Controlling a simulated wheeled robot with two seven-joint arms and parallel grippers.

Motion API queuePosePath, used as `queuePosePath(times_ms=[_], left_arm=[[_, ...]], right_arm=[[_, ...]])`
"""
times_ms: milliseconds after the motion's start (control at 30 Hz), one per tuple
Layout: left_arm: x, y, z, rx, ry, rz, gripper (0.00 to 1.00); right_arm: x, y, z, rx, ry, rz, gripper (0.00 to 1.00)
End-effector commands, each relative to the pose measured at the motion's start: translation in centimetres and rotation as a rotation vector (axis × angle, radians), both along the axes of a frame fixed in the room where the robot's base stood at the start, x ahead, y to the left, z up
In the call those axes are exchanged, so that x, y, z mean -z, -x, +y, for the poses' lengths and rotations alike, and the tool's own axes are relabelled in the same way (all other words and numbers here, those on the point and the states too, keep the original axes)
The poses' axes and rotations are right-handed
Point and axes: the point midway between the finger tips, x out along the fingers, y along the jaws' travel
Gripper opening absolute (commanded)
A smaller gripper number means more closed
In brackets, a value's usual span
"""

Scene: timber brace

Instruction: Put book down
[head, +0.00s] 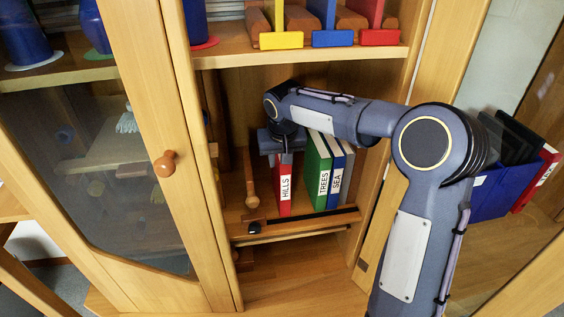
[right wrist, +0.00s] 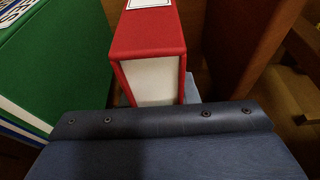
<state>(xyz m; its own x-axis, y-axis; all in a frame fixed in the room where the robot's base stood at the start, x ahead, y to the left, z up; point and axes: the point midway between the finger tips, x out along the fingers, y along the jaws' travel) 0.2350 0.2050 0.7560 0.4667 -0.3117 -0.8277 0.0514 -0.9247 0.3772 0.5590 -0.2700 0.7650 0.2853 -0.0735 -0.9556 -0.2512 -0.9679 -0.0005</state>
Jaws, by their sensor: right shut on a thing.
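The red book labelled HILLS (head: 284,190) stands upright in the lower shelf bay of the wooden cabinet, left of the green book labelled TREES (head: 318,172). My right gripper (head: 284,152) is shut on the top of the red book. In the right wrist view the red book (right wrist: 152,38) shows its white page end, with the green book (right wrist: 70,50) to its left across a narrow dark gap. Whether its bottom touches the shelf board (head: 300,224) is hard to tell. My left gripper is not in view.
The blue book labelled SEA (head: 337,178) stands right of the green one. A wooden upright piece (head: 250,180) is left of the red book. A glass door with a round knob (head: 165,162) is at left. A blue box (head: 492,194) is at right.

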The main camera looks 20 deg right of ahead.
Motion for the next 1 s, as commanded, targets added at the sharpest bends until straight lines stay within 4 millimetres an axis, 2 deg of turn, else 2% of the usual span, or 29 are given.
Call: queuePosePath(times_ms=[267, 300, 433, 767, 867, 1000], left_arm=[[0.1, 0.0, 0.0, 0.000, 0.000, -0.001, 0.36], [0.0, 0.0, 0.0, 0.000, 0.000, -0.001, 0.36], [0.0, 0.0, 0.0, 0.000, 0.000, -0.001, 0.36], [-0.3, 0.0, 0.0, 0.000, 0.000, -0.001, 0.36], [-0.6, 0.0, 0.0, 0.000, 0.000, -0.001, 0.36], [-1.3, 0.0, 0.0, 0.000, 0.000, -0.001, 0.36]], right_arm=[[0.2, 0.0, 0.0, 0.000, -0.001, -0.001, 0.00], [0.2, 0.0, 0.0, 0.000, 0.000, 0.000, 0.32], [0.2, 0.0, 0.0, 0.000, 0.000, 0.000, 0.49], [-0.2, 0.0, 0.0, 0.000, 0.000, 0.000, 0.49], [-1.3, 0.2, 0.0, 0.000, 0.000, -0.004, 0.49], [-3.7, 1.1, 0.3, -0.002, 0.001, -0.005, 0.49]])
